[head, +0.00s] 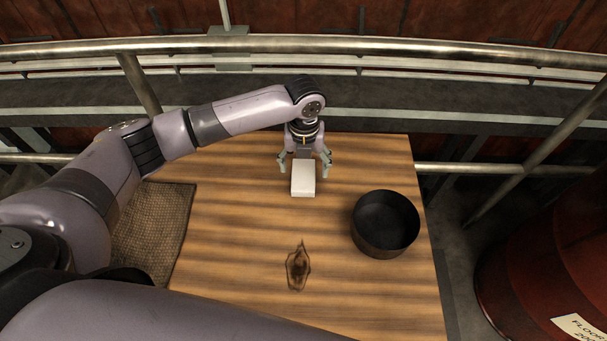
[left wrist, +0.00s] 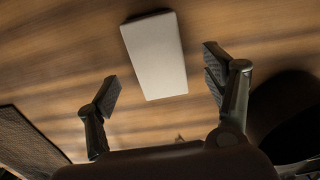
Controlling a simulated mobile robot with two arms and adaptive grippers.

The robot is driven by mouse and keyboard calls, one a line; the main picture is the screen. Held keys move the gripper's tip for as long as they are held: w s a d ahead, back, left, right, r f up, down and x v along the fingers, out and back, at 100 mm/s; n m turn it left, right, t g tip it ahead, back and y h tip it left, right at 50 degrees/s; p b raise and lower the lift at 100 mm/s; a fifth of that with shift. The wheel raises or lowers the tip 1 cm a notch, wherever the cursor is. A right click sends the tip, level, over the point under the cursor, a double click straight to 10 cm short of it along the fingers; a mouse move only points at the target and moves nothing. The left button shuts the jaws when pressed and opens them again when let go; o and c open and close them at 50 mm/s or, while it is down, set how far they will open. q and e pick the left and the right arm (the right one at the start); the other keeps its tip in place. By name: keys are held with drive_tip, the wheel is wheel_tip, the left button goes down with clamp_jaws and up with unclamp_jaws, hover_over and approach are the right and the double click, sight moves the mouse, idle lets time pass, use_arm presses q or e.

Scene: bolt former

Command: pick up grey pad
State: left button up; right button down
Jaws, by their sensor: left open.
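The grey pad (head: 303,178) is a pale, light grey block lying on the wooden table (head: 240,240) near its far edge. It also shows in the left wrist view (left wrist: 155,56), between and beyond the fingertips. My left gripper (head: 304,168) is open above the pad, one finger on each side of it in the head view. In the left wrist view the two fingers (left wrist: 163,84) stand wide apart, and neither is seen touching the pad. My right gripper is not in view.
A dark round pan (head: 385,224) stands on the right of the table. A burnt mark or dark flat item (head: 298,267) lies at front centre. A woven mat (head: 155,230) lies at left. Metal rails run behind the table, and a red drum (head: 545,270) stands at right.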

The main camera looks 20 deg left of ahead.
sight(303, 175)
use_arm(q)
drive_tip(key=shift+a+f, duration=0.1)
drive_tip(key=shift+f, duration=1.45)
drive_tip(key=shift+c, duration=0.2)
drive_tip(key=c, duration=0.9)
drive_tip(key=shift+r, duration=0.1)
wheel_tip(303, 175, up, 20)
drive_tip(key=b, duration=0.2)
